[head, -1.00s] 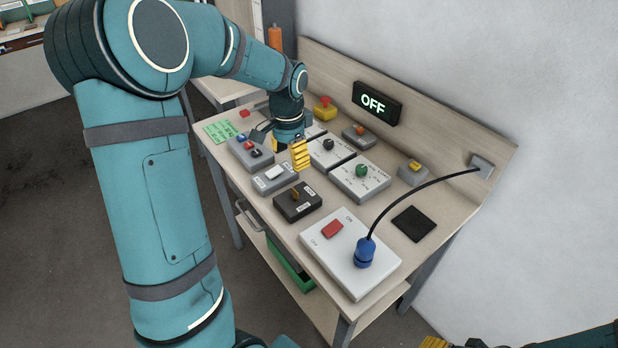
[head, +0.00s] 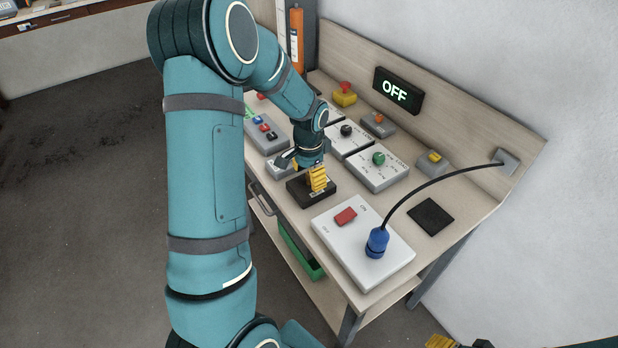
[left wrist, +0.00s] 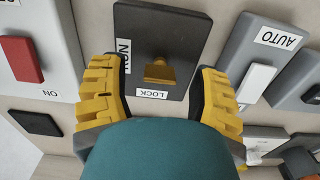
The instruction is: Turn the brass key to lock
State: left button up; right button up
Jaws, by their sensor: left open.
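The brass key (left wrist: 158,73) sits in a black switch box (left wrist: 178,28) with a RUN label (left wrist: 124,57) and a LOCK label (left wrist: 152,94). In the left wrist view I cannot tell for certain which label the key points at. My left gripper (left wrist: 155,84) is open, one yellow finger on each side of the key, with gaps and no contact visible. In the head view the left gripper (head: 317,178) is over the black box (head: 298,194) and hides the key. My right gripper (head: 440,343) shows only partly at the bottom edge.
A white box with a red rocker (head: 345,217) and a blue plug (head: 377,242) with a black cable stands nearer. Boxes with a green knob (head: 378,158) and a black knob (head: 346,130) lie behind. A display (head: 397,91) reads OFF.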

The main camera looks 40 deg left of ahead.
pick_arm(q)
jog(key=shift+f, duration=0.3)
jog(key=shift+c, duration=0.4)
grip_shut()
